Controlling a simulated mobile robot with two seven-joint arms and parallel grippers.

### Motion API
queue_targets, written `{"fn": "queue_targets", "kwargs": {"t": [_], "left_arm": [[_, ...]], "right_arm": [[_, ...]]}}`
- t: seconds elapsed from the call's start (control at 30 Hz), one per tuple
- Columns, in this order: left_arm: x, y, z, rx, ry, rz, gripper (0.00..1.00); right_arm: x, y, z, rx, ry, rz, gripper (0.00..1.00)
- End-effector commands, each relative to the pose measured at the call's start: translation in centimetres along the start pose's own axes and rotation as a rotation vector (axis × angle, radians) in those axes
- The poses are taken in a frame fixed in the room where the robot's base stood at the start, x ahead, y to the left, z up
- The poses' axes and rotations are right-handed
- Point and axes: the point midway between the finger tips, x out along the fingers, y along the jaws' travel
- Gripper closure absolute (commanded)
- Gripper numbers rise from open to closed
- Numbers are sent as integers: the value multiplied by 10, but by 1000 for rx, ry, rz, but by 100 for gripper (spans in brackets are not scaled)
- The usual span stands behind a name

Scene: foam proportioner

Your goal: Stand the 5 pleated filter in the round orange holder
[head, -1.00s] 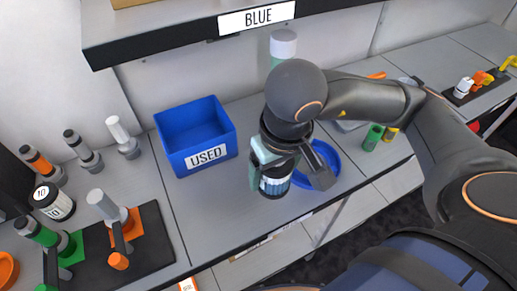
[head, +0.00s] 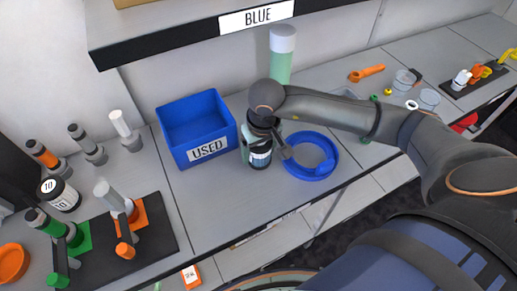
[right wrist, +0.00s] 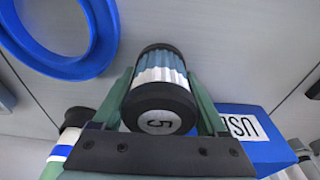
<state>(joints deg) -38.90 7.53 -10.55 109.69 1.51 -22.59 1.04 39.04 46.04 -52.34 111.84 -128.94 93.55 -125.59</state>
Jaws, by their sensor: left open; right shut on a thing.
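The 5 pleated filter (right wrist: 158,90), white and blue with black end caps, is between the green fingers of my right gripper (right wrist: 163,95). Its cap marked 5 faces the right wrist camera. In the head view the filter (head: 260,158) hangs roughly upright below my right gripper (head: 257,142), between the blue bin and the blue dish; whether it touches the table I cannot tell. The round orange holder (head: 12,263) is at the left edge of the head view, partly cut off, and looks empty. My left gripper is not in view.
The blue USED bin (head: 196,128) stands just left of the filter. A round blue dish (head: 310,156) is right of it. A black board (head: 160,240) with green and orange clamps, a filter marked 10 (head: 58,194) and several upright fittings occupy the left side.

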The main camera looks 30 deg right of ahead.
Motion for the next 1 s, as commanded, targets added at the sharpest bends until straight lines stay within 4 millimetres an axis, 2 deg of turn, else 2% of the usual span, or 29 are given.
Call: {"fn": "queue_targets", "kwargs": {"t": [0.47, 0.5, 0.7, 1.0], "left_arm": [[4, 0, 3, 0, 1, 1, 50], [2, 0, 2, 0, 1, 1, 50], [2, 0, 2, 0, 1, 1, 50], [0, 0, -1, -1, 1, 0, 50]], "right_arm": [[9, 0, 1, 0, 3, 0, 85], [7, 0, 1, 0, 2, 0, 20], [7, 0, 1, 0, 1, 0, 0], [3, 0, 0, 0, 1, -1, 0]]}}
